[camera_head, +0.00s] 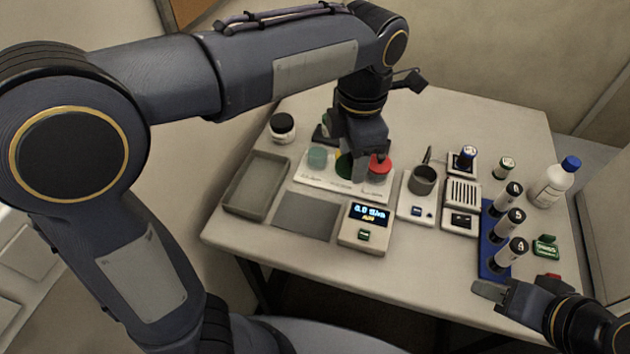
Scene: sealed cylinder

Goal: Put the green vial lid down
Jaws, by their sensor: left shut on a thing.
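My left gripper (357,160) reaches down over a pale board (326,186) at the back middle of the table. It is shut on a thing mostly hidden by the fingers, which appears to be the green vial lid. A dark green round patch (344,167) shows just under and beside the fingers; I cannot tell whether it is the lid or a marking on the board. On the board, a pale teal round piece (317,157) is to the left and a red one (380,165) to the right. My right gripper (488,291) is at the front right edge, its jaw opening unclear.
A grey tray (231,206) and dark mat (278,216) lie left of a scale (366,224). A grey cup (423,180) stands right of the board. A blue rack (486,262) holds labelled vials. A blue-capped bottle (551,187) stands at the right.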

